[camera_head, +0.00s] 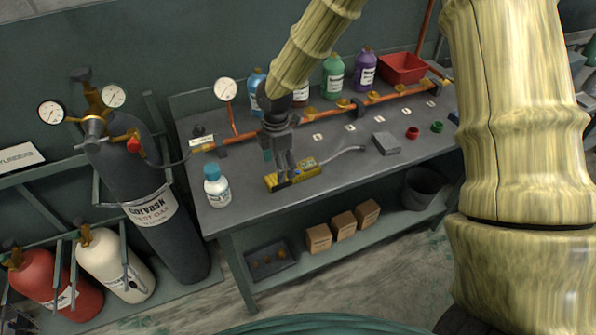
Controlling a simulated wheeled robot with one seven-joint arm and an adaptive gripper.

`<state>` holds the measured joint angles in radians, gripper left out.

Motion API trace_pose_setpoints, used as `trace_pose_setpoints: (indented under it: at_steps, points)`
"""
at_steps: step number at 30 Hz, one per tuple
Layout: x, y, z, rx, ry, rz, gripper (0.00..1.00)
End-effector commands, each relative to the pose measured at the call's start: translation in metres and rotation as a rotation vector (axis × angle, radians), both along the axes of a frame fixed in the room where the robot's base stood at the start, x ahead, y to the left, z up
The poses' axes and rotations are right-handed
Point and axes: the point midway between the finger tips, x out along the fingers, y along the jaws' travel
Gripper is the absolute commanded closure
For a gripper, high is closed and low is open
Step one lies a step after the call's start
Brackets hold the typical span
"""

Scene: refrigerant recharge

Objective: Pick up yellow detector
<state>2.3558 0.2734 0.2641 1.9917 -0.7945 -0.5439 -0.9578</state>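The yellow detector (308,173) lies on the grey workbench, near its front edge. It has a dark patch near its left end and a thin grey probe bending away to the right. My gripper (283,174) points down over the left part of the detector. Its dark fingers overlap the detector's body in this view and hide some of it. I cannot tell whether the fingers are closed on it or only around it. The detector looks to be resting on the bench.
A grey block (386,143) lies to the right. Copper piping (381,97) and several bottles line the back. A grey gas cylinder (150,205) stands beside the workbench (240,213).

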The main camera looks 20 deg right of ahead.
Motion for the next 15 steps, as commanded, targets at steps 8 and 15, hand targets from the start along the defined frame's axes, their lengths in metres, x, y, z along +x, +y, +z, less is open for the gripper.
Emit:
trace_pose_setpoints:
  at_steps: [8, 15]
  points:
    - [-0.002, 0.002, -0.017, -0.001, 0.003, 0.001, 0.30]
    - [-0.002, 0.003, -0.042, 0.000, 0.001, 0.001, 0.30]
